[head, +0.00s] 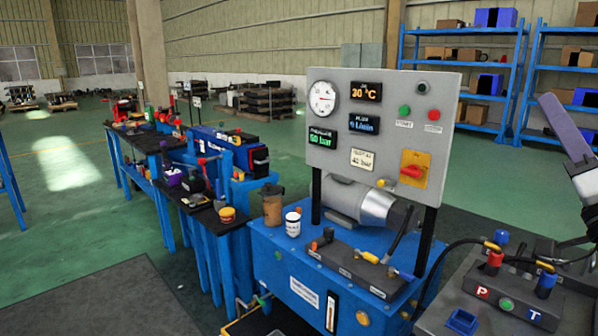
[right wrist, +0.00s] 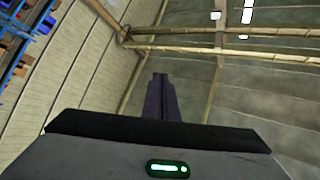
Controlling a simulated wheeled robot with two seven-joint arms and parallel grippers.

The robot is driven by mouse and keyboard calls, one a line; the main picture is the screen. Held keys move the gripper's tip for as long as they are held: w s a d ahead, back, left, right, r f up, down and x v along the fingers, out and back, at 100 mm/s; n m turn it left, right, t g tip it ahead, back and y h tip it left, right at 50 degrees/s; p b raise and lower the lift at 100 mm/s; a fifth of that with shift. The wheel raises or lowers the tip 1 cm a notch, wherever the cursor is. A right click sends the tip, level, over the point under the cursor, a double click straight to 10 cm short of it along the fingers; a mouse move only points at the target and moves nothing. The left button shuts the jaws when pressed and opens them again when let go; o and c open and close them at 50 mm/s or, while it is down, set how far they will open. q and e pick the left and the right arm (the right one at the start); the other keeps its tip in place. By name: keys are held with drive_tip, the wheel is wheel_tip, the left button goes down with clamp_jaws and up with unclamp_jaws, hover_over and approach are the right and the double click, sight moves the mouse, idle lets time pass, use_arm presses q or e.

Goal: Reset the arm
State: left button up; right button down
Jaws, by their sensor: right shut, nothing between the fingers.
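My right arm is raised at the right edge of the head view. Its gripper (head: 551,106) has long dark purple fingers that point up and to the left, clear of everything. In the right wrist view the fingers (right wrist: 160,80) are pressed together with nothing between them, against the roof and wall of the hall. My left gripper and arm are not in view.
A blue hydraulic unit (head: 262,250) with a grey gauge panel (head: 345,160) stands in front. A dark block with red and blue connectors (head: 500,285) sits at the lower right. Cluttered workbenches (head: 135,135) stand left; blue shelves (head: 470,65) stand behind.

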drive_tip(key=w+a+f+n+g+y, duration=0.1)
drive_tip(key=w+a+f+n+g, duration=0.15)
drive_tip(key=f, duration=0.85)
drive_tip(key=w+a+f+n+g, duration=0.1)
drive_tip(key=w+f+n+g, duration=0.2)
drive_tip(key=f, duration=0.8)
drive_tip(key=s+a+f+n+g, duration=0.1)
drive_tip(key=s+f+n+g, duration=0.15)
drive_tip(key=f, duration=0.65)
drive_tip(key=s+a+f+n+g, duration=0.1)
drive_tip(key=s+f+g, duration=0.15)
drive_tip(key=f, duration=0.75)
drive_tip(key=s+a+f+n+g, duration=0.2)
drive_tip(key=s+f+n+g, duration=0.15)
drive_tip(key=s+f, duration=0.95)
drive_tip(key=s+a+f+n+g, duration=0.3)
drive_tip(key=s+f+g, duration=0.1)
drive_tip(key=s+f, duration=0.9)
drive_tip(key=w+a+m+t+y, duration=0.1)
drive_tip(key=a+m, duration=0.4)
drive_tip(key=a, duration=0.7)
drive_tip(key=shift+w+y, duration=0.4)
drive_tip(key=shift+w, duration=0.1)
drive_tip(key=c, duration=2.5)
unclamp_jaws()
drive_tip(key=shift+a+r, duration=0.1)
